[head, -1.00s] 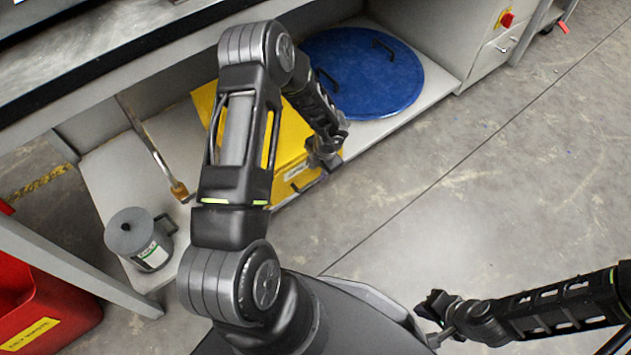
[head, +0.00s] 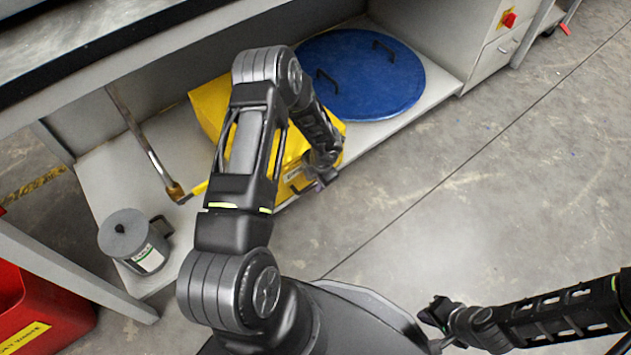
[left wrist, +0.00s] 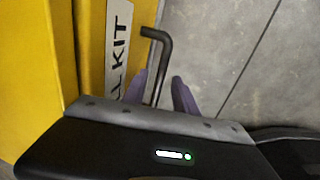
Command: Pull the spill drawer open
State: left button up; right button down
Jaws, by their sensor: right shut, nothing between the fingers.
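The yellow spill kit box (head: 208,103) sits on the low shelf under the bench. A dark bent drawer handle (left wrist: 157,38) stands out from the front. My left gripper (head: 322,181) is at this front. In the left wrist view its purple fingers (left wrist: 160,92) are apart, with the handle between them and small gaps beside it. My arm hides much of the box in the head view. My right gripper (head: 432,312) is shut and empty over the floor.
A blue round lid (head: 365,80) with two handles lies right of the box. A red bin (head: 45,310) is at lower left. The floor (head: 480,190) in front is clear.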

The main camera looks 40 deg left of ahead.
pick_arm(q)
grip_shut()
dwell(1.4)
